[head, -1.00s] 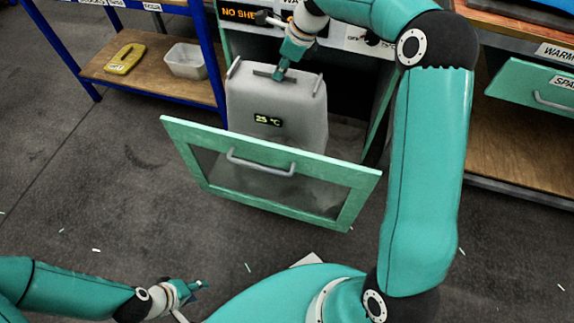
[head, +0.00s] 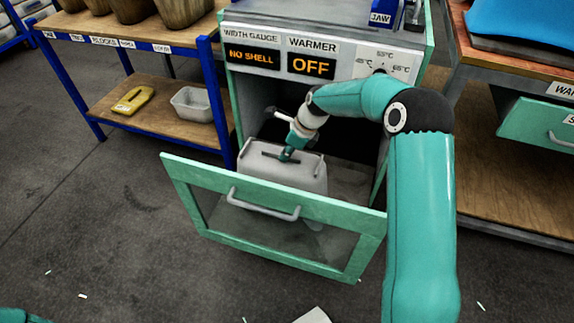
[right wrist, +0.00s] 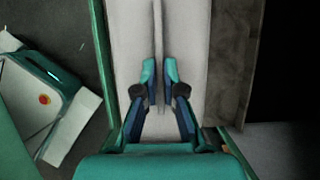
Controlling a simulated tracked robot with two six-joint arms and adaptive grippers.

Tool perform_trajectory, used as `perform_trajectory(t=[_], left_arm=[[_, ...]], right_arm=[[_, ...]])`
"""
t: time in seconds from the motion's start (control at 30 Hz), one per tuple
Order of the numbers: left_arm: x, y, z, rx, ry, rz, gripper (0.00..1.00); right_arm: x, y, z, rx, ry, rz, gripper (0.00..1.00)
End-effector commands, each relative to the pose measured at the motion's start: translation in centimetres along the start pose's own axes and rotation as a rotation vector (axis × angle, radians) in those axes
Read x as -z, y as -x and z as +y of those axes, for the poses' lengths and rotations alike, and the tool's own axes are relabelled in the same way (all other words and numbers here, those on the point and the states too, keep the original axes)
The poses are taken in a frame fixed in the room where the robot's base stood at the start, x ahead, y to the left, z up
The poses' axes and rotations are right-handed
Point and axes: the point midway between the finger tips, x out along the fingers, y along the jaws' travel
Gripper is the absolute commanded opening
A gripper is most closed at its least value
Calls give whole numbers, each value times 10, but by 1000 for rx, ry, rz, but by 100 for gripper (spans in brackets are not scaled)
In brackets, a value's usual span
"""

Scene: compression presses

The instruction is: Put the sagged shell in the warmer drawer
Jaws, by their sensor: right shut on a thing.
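The sagged shell (head: 305,178) is a pale grey case with a raised grip strip along its top. In the head view it stands low inside the pulled-out warmer drawer (head: 368,244), which has a teal frame, a glass front and a grey handle. The drawer front hides the shell's lower part, so I cannot tell whether it touches the drawer floor. My right gripper (head: 288,155) is shut on the strip on the shell's top; the right wrist view shows its fingers (right wrist: 160,72) on either side of the strip. My left gripper is out of view.
The warmer panel (head: 311,65) above reads OFF, and the width gauge (head: 251,57) reads NO SHELL. A blue-framed shelf (head: 150,112) at left holds a yellow object (head: 133,99) and a clear bin (head: 192,104). Another teal drawer (head: 530,125) is at right.

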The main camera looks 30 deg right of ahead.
Motion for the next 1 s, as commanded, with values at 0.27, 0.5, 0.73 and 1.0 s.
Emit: perform_trajectory(t=[0.27,0.5,0.73,1.0], left_arm=[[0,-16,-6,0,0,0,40],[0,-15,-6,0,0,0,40],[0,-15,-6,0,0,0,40],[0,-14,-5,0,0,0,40]], right_arm=[[17,-41,0,0,0,0,0],[17,-42,0,0,1,0,0],[17,-43,1,-2,2,1,33],[16,-40,1,-1,2,1,33]])
